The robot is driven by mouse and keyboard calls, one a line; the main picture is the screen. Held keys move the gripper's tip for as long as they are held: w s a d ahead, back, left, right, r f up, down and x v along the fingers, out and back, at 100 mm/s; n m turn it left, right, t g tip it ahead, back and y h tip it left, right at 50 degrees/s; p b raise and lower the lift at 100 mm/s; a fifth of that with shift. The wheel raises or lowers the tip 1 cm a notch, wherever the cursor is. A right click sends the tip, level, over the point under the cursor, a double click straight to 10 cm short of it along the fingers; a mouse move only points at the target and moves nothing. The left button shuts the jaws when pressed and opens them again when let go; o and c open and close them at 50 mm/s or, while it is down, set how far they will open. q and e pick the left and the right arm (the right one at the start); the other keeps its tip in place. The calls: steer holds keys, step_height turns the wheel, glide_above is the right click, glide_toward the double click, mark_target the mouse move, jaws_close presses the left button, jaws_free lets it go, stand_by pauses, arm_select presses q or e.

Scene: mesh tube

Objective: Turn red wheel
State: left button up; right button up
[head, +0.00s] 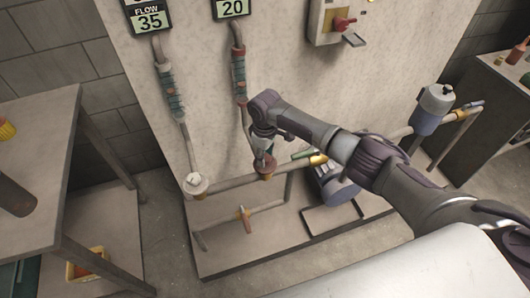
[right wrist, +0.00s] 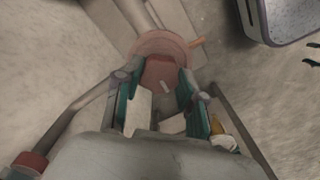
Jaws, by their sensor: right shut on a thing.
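The red wheel (head: 266,168) sits on a pipe at the foot of the panel, under the second vertical pipe. My right gripper (head: 264,152) points down onto it from above and partly hides it. In the right wrist view the round red wheel (right wrist: 157,45) lies at the fingertips, with a raised red block on its top. The two green-padded fingers of my right gripper (right wrist: 160,80) stand on either side of this block and are shut on it. The block's far edge and the finger contact are partly hidden. My left gripper is not in view.
A white valve (head: 195,184) stands on the pipe to the left. A red-handled lever (head: 245,219) is on a lower pipe in front. A yellow fitting (head: 317,159) and a grey motor (head: 334,185) are to the right. A grey table (head: 45,140) is at left.

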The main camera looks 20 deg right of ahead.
steer(key=shift+n, duration=0.7)
steer(key=o, duration=1.1)
steer(key=shift+o, duration=0.2)
step_height(320, 180, up, 12)
